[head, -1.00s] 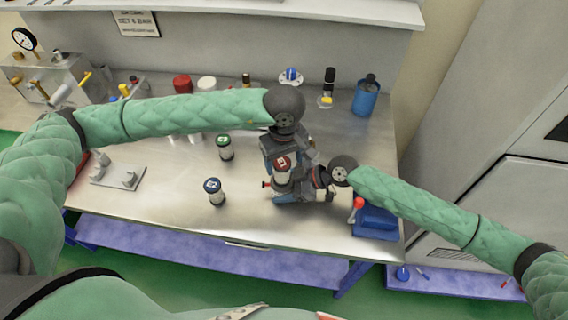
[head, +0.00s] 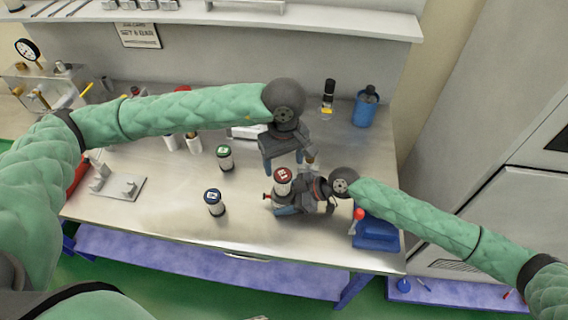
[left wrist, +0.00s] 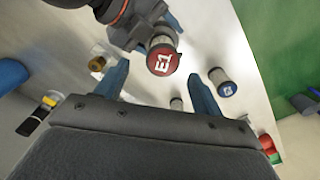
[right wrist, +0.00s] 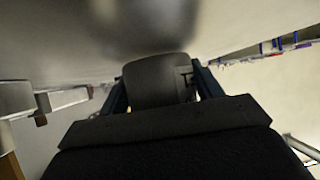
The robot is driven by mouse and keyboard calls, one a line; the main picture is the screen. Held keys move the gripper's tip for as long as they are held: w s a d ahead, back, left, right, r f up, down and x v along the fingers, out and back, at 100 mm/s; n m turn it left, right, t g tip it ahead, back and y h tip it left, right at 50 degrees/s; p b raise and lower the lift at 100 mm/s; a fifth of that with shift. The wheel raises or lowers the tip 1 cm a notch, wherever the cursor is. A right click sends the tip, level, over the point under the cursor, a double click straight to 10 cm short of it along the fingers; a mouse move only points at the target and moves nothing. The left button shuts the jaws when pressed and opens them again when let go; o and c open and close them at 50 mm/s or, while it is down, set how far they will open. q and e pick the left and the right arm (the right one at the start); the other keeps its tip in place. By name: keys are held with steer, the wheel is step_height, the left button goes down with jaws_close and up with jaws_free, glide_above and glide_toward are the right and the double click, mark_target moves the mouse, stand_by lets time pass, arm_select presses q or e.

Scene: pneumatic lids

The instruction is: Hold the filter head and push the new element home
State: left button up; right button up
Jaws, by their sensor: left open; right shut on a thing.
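The new element, with a red cap marked E1 (head: 283,175), stands upright at the filter head; it also shows in the left wrist view (left wrist: 163,60). How deep it sits is hidden. My right gripper (right wrist: 162,88) is shut on the dark filter head (right wrist: 157,80), low over the bench at front right. In the head view the gripper hides most of the head, with a red tip (head: 267,196) at its left. My left gripper (head: 289,163) is open and empty, just behind and above the red cap, apart from it. In the left wrist view its fingers are spread either side.
A green-capped element (head: 225,156) and a blue-capped element (head: 214,202) stand on the bench to the left. A metal bracket (head: 120,187) lies farther left. A blue vise (head: 376,232) sits right of my right gripper. A blue cup (head: 366,110) stands at back right.

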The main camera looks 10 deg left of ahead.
arm_select(q)
step_height(320, 180, up, 10)
steer(key=shift+r, duration=0.15)
stand_by(0.4)
arm_select(e)
steer(key=o, duration=1.1)
steer(key=shift+c, duration=0.2)
